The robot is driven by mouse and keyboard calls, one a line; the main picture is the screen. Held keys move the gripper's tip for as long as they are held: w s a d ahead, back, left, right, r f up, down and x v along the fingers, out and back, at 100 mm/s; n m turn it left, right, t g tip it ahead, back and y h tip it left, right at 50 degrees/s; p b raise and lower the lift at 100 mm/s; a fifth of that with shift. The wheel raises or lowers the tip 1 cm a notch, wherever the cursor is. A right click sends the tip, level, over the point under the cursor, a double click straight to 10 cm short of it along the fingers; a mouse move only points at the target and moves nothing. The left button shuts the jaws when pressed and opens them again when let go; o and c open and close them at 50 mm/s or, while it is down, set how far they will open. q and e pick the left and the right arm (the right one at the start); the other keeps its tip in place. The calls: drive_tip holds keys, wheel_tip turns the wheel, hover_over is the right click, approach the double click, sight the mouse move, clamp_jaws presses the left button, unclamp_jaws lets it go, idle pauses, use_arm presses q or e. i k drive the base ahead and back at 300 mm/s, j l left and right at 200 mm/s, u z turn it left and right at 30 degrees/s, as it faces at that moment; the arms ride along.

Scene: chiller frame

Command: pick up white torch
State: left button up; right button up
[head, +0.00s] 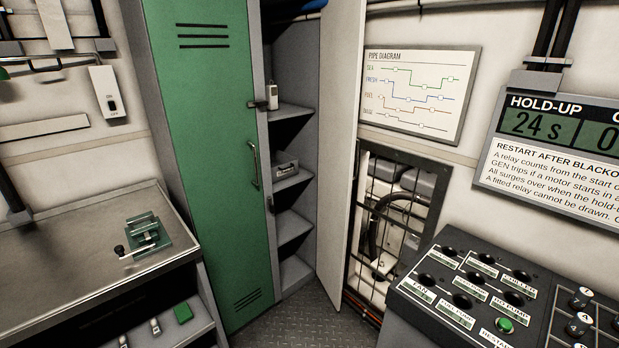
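A small white upright object with a dark top (272,97) is in the tall locker, at the front of the upper shelf beside the green door's latch. It may be the white torch, but it is too small to be sure. Small white pieces (155,327) also show on the low ledge at bottom left, and I cannot tell what they are. Neither of my grippers is in view.
The locker's green door (205,130) stands at left, and a pale panel (338,140) edges the opening at right. A grey boxy item (286,170) sits on the middle shelf. A metal bench (70,245) with a green clamp-like device (148,236) and a control console (470,285) flank the floor.

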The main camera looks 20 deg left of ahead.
sight(272, 92)
drive_tip(key=u, duration=1.35)
